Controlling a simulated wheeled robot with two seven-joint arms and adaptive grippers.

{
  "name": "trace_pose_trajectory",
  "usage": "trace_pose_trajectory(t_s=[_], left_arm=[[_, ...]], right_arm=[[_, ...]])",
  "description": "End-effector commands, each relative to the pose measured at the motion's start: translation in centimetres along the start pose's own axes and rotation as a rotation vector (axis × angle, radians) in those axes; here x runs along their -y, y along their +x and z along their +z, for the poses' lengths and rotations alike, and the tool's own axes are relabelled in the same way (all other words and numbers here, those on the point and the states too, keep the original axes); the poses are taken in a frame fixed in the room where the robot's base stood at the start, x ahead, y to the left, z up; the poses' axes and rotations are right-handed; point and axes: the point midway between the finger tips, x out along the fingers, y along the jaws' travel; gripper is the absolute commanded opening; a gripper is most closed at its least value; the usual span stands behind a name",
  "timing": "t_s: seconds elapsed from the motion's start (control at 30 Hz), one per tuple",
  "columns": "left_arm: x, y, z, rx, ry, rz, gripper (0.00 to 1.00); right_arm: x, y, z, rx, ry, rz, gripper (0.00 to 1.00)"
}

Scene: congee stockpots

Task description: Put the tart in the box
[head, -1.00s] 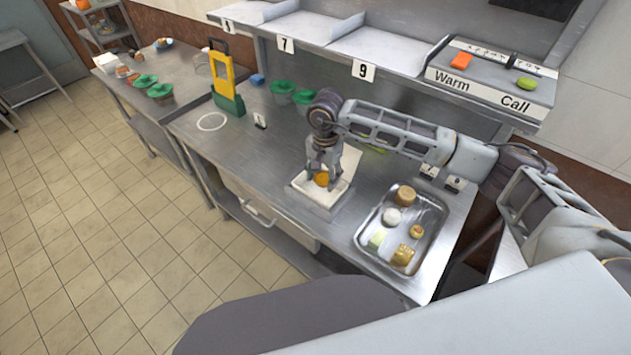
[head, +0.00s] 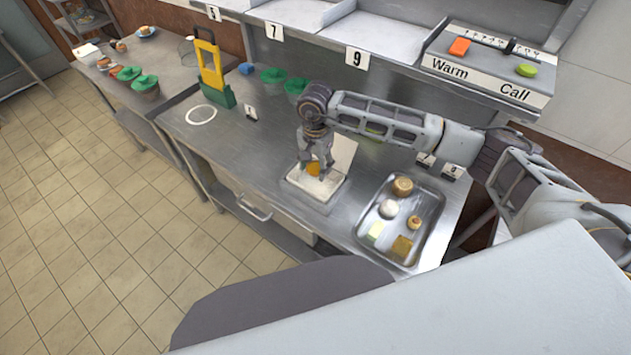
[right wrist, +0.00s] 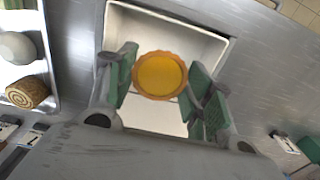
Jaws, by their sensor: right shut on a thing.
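The tart (right wrist: 160,76) is round, with a yellow-orange filling and a brown crust. It also shows as a small orange spot in the head view (head: 314,169). My right gripper (right wrist: 161,84) is shut on it, one green-padded finger on each side. In the head view my right gripper (head: 316,173) points down over the open white box (head: 309,202). The box's lid (head: 344,151) stands up behind. In the right wrist view the tart covers the middle of the box (right wrist: 190,32); the gap beneath it is hard to judge. My left gripper is not in view.
A metal tray (head: 437,213) with several pastries stands right of the box. A yellow-green stand (head: 211,68) and green-lidded pots (head: 272,76) are at the back left. A numbered shelf (head: 395,55) overhangs the back.

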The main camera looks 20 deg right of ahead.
Motion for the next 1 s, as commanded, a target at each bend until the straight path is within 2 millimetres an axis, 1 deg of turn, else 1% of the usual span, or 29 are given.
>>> trace_pose_trajectory(t_s=[0.1, 0.2, 0.3, 0.73, 0.87, 1.0], left_arm=[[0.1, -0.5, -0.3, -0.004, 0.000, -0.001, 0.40], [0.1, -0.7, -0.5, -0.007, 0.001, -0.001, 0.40], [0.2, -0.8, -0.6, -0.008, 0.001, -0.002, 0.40], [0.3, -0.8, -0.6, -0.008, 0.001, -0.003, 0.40], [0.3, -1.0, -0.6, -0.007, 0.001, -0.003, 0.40], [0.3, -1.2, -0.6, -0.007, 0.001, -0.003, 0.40]], right_arm=[[-0.1, 1.7, 0.0, 0.001, 0.000, 0.002, 0.30], [-0.1, 2.9, 0.0, 0.001, 0.000, 0.002, 0.30], [0.0, 3.7, 0.0, 0.000, 0.000, 0.001, 0.30], [0.0, 4.2, 0.0, 0.000, 0.000, 0.000, 0.30], [-0.1, 5.1, 0.0, 0.000, 0.000, 0.002, 0.30], [0.0, 6.6, 0.0, 0.001, 0.000, 0.002, 0.30]])
